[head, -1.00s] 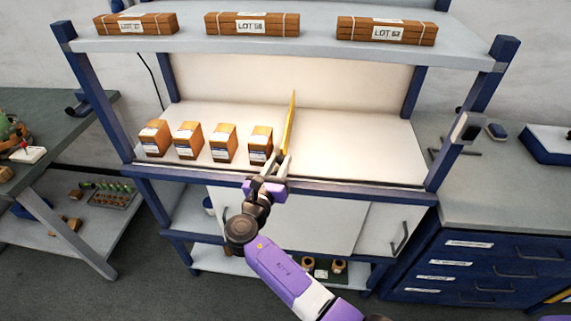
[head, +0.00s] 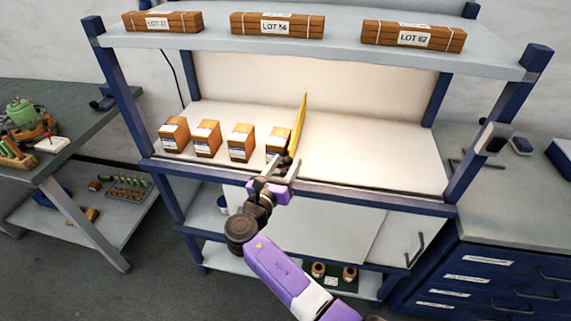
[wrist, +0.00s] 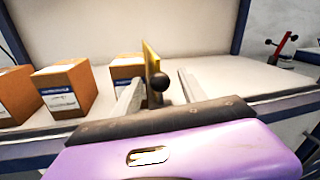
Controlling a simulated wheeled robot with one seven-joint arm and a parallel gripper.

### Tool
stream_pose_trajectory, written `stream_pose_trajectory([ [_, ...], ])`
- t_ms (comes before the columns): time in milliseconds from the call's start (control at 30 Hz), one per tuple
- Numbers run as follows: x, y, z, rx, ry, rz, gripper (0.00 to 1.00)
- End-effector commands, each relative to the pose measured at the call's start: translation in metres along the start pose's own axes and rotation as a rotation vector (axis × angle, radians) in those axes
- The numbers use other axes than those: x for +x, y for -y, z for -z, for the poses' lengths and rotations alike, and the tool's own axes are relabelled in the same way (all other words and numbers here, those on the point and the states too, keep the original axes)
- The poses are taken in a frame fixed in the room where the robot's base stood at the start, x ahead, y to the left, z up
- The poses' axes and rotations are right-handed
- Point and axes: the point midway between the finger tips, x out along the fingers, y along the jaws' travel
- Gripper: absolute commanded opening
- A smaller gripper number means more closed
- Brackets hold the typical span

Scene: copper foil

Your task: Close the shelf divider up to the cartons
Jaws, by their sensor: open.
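The yellow shelf divider (head: 299,123) stands upright on the middle shelf, just right of the rightmost carton (head: 277,140). It also shows nearly edge-on in the wrist view (wrist: 151,60), with a black ball knob (wrist: 160,83) at its front. Divider and carton look very close; I cannot tell whether they touch. Several brown cartons with white and blue labels stand in a spaced row to the left. My gripper (head: 284,172) is open at the shelf's front edge. In the wrist view, the knob lies between its spread fingers, with space on the right.
The shelf (head: 375,160) is bare right of the divider. An upper shelf (head: 340,47) carries banded bundles with lot labels. Blue posts (head: 480,140) frame the rack. A bench (head: 70,125) stands left and a drawer cabinet (head: 490,270) right.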

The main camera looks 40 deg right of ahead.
Motion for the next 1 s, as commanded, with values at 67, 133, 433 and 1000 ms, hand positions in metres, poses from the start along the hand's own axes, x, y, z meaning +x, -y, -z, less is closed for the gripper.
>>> stream_pose_trajectory([
  [67,-0.009,-0.001,0.001,0.000,0.001,-0.002,0.50],
  [133,-0.020,-0.002,0.001,-0.001,0.001,-0.005,0.50],
  [433,-0.065,-0.001,0.002,-0.001,0.000,-0.004,0.50],
  [1000,-0.075,0.000,0.001,-0.001,0.000,-0.002,0.50],
])
